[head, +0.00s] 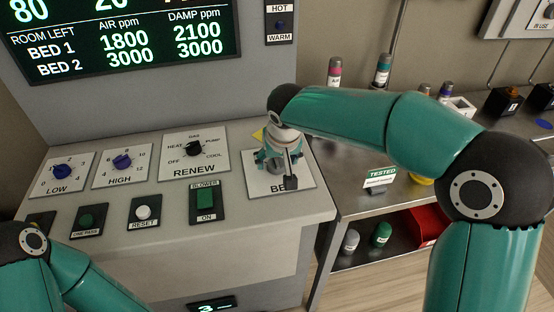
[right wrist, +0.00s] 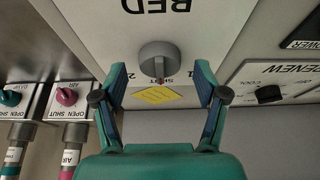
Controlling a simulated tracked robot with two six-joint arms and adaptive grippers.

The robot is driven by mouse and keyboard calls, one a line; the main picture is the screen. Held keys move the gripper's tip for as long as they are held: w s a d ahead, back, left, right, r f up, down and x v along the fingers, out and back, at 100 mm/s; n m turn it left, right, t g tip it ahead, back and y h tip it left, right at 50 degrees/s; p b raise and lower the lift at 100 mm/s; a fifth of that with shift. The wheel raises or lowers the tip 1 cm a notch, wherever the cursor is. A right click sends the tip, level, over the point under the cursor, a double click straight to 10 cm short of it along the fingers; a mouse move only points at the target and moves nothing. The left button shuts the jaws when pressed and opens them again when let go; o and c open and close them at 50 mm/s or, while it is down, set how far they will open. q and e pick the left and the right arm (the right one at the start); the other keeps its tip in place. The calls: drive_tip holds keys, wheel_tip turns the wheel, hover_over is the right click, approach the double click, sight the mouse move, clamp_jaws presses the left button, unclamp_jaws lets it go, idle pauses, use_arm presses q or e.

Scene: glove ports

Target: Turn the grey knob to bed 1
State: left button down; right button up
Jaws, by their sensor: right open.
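The grey knob (right wrist: 159,58) is on the white BED panel (right wrist: 225,25), which the right wrist view shows upside down. Its lower end in that view points to SHUT, between the marks 2 and 1. My right gripper (right wrist: 160,68) is open, with one finger on each side of the knob and a gap on both sides. In the head view my right gripper (head: 278,162) is over the BED panel (head: 262,186) at the console's right end and hides most of it. My left gripper is out of view; only part of my left arm shows.
The RENEW selector (head: 194,148) is left of the BED panel, with the green BLOWER switch (head: 205,199) in front. Blue LOW (head: 62,171) and HIGH (head: 122,162) knobs are farther left. A metal bench (head: 350,205) with bottles stands right of the console.

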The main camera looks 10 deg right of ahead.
drive_tip(key=shift+w+f, duration=0.2)
drive_tip(key=shift+f, duration=0.4)
drive_tip(key=c, duration=1.1)
drive_tip(key=shift+c, duration=0.2)
drive_tip(key=shift+r+n, duration=0.1)
drive_tip(key=shift+n, duration=0.2)
drive_tip(key=shift+d+n+y+p, duration=0.15)
drive_tip(key=shift+n+y+p, duration=0.3)
drive_tip(key=shift+n, duration=0.35)
drive_tip(key=n+y+p, duration=0.1)
drive_tip(key=n+p, duration=0.1)
drive_tip(key=n, duration=0.1)
drive_tip(key=shift+w+d+r, duration=0.1)
drive_tip(key=shift+d, duration=0.05)
drive_tip(key=shift+w+n+g+y+p, duration=0.1)
drive_tip(key=shift+n+g+y+p, duration=0.5)
drive_tip(key=shift+n, duration=1.2)
